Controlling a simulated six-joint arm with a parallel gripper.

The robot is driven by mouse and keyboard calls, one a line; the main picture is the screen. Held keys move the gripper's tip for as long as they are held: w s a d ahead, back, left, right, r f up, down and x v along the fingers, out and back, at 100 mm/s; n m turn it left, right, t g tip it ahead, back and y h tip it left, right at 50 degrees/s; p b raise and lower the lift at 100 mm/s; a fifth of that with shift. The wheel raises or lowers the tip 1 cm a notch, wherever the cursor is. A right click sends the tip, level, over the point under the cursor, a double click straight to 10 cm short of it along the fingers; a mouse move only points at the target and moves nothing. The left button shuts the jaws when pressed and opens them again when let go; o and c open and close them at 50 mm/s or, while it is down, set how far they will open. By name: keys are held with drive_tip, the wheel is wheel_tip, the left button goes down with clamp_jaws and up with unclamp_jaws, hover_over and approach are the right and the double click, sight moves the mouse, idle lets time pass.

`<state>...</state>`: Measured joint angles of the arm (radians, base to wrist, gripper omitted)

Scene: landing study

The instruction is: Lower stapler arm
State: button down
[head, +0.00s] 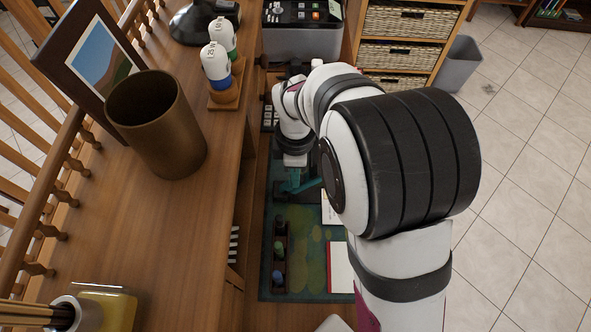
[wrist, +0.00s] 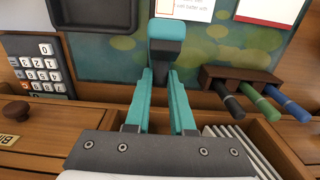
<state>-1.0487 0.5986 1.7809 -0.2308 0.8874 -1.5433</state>
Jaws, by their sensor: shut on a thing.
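My gripper (wrist: 164,72) has two long teal fingers, shut on a teal and dark grey piece that appears to be the stapler arm (wrist: 167,29). This piece stands out beyond the fingertips over the patterned desk mat (wrist: 115,58). Its lower part and the stapler's base are hidden or cannot be made out, so I cannot tell how far the arm is tilted. In the head view my gripper (head: 288,184) shows small and partly covered, over the mat (head: 310,284).
A wooden holder with several pens (wrist: 238,74) lies right of my gripper in the wrist view, a keypad (wrist: 38,66) left. A brown cup (head: 155,130) stands on the raised shelf.

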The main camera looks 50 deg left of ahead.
sight(314, 181)
idle(0.7)
drive_tip(key=shift+w+d+f+g+y, duration=0.3)
drive_tip(key=shift+w+d+g+y, duration=0.2)
drive_tip(key=shift+g+y, duration=0.2)
drive_tip(key=shift+w+d+f+g+y, duration=0.5)
drive_tip(key=shift+f+g+y, duration=0.1)
drive_tip(key=shift+g+y, duration=0.3)
drive_tip(key=shift+w+d+f+g+y, duration=0.25)
drive_tip(key=shift+f+g+y, duration=0.2)
drive_tip(key=shift+g+y, duration=0.1)
drive_tip(key=shift+w+d+f+g+y, duration=0.2)
drive_tip(key=shift+f+g+y, duration=0.25)
drive_tip(key=shift+g+y, duration=0.1)
drive_tip(key=shift+w+d+f+g+y, duration=0.15)
drive_tip(key=shift+d+f+g+y, duration=0.05)
drive_tip(key=shift+f+g+y, duration=0.6)
drive_tip(key=c, duration=0.8)
unclamp_jaws()
drive_tip(key=shift+o, duration=0.2)
